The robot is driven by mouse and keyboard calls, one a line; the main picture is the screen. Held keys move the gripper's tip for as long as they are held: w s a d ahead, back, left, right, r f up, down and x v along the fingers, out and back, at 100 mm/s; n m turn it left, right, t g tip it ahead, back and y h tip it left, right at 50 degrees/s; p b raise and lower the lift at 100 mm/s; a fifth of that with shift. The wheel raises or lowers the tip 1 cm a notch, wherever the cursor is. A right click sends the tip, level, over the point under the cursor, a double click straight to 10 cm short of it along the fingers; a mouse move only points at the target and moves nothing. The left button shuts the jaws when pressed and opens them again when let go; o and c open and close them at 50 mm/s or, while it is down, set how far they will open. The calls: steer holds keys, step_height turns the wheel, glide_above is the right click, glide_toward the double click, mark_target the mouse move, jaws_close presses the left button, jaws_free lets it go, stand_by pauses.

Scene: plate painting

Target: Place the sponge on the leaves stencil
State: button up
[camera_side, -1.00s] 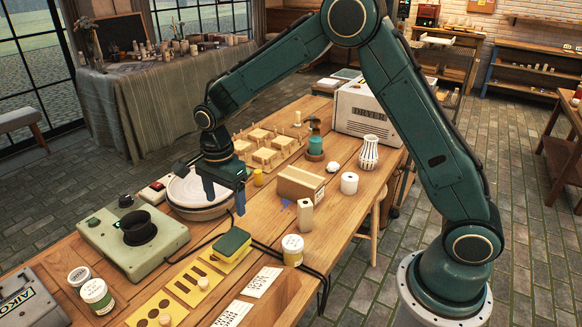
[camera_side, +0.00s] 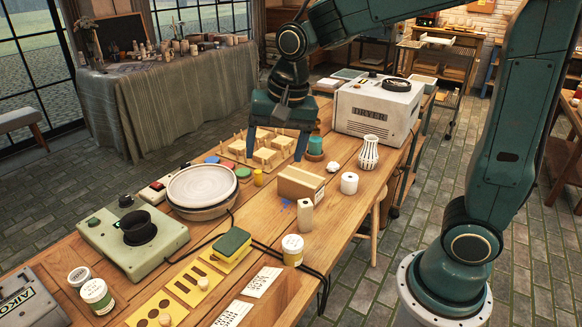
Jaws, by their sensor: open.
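The sponge (camera_side: 232,241), green on top with a yellow layer below, lies on the near part of the table. A yellow sheet (camera_side: 215,257) shows at its edge, and the sponge seems to rest on it. That sheet's pattern is mostly hidden, so I cannot tell if it is the leaves stencil. Beside it lie a yellow stencil with slots (camera_side: 188,291) and one with round holes (camera_side: 143,318). My gripper (camera_side: 277,146) is open and empty, fingers down, over the wooden pegged blocks at the back, well away from the sponge.
A white plate (camera_side: 202,184) sits on the round wheel, with coloured pads behind it. A green control box (camera_side: 133,243) stands left. A cardboard box (camera_side: 300,184), striped vase (camera_side: 369,153) and dryer (camera_side: 376,110) stand right. White patterned cards (camera_side: 262,282) and a lidded jar (camera_side: 292,250) lie near the sponge.

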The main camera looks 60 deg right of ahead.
steer(key=s+d+r+n+t, duration=0.1)
steer(key=s+n, duration=0.4)
steer(key=s, duration=0.4)
steer(key=s+d+r+n+t, duration=0.1)
steer(key=s+n, duration=0.3)
steer(key=s, duration=0.4)
steer(key=shift+s+d+r+n+t, duration=0.35)
steer(key=shift+s+r+n+t, duration=0.05)
steer(key=shift+r+t, duration=0.1)
